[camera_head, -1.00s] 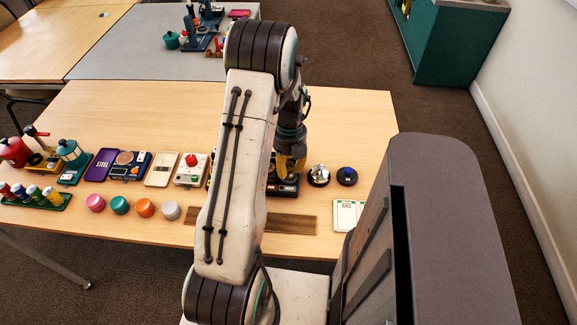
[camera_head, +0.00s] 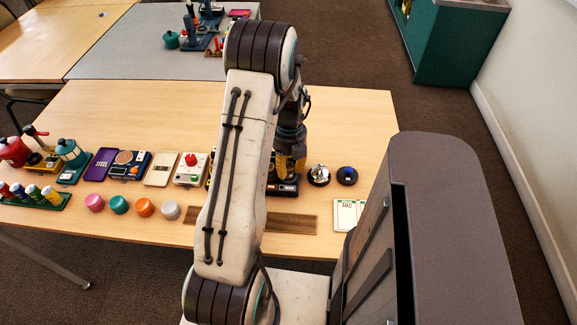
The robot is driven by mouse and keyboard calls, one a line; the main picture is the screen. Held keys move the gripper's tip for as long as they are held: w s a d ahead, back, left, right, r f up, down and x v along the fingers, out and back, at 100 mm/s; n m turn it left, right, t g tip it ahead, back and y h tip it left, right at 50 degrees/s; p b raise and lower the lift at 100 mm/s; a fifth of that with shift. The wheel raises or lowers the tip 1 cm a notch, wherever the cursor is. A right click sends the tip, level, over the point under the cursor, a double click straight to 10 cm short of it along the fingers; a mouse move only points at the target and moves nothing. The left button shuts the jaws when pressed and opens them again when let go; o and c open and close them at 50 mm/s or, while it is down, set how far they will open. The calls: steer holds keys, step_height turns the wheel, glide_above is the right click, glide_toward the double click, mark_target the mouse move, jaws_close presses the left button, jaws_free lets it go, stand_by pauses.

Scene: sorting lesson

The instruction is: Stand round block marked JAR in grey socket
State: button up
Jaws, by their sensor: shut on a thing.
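My gripper (camera_head: 290,170), with yellow and dark fingers, points down over a dark base (camera_head: 284,189) on the near table, just right of my forearm. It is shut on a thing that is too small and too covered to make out. My arm hides part of the gripper and the base. I cannot read the word JAR on any block. I cannot tell a grey socket apart; the dark base lies right under the fingers.
A silver bell (camera_head: 318,175) and a dark button (camera_head: 347,176) stand close right of the gripper. The table's back is clear.

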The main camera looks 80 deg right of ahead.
steer(key=shift+f+b, duration=0.3)
steer(key=shift+f, duration=0.15)
steer(key=o, duration=0.5)
steer(key=shift+o, duration=0.2)
steer(key=shift+r, duration=0.1)
steer(key=shift+d+r+p, duration=0.2)
steer(key=shift+r+p, duration=1.75)
steer(key=shift+r, duration=0.8)
steer(key=shift+d+r+p, duration=0.2)
steer(key=shift+r+p, duration=1.75)
steer(key=shift+r, duration=0.75)
steer(key=shift+r, duration=0.15)
step_height(320, 180, up, 6)
steer(key=p, duration=0.4)
glide_above(289, 163)
steer(key=shift+f, duration=0.2)
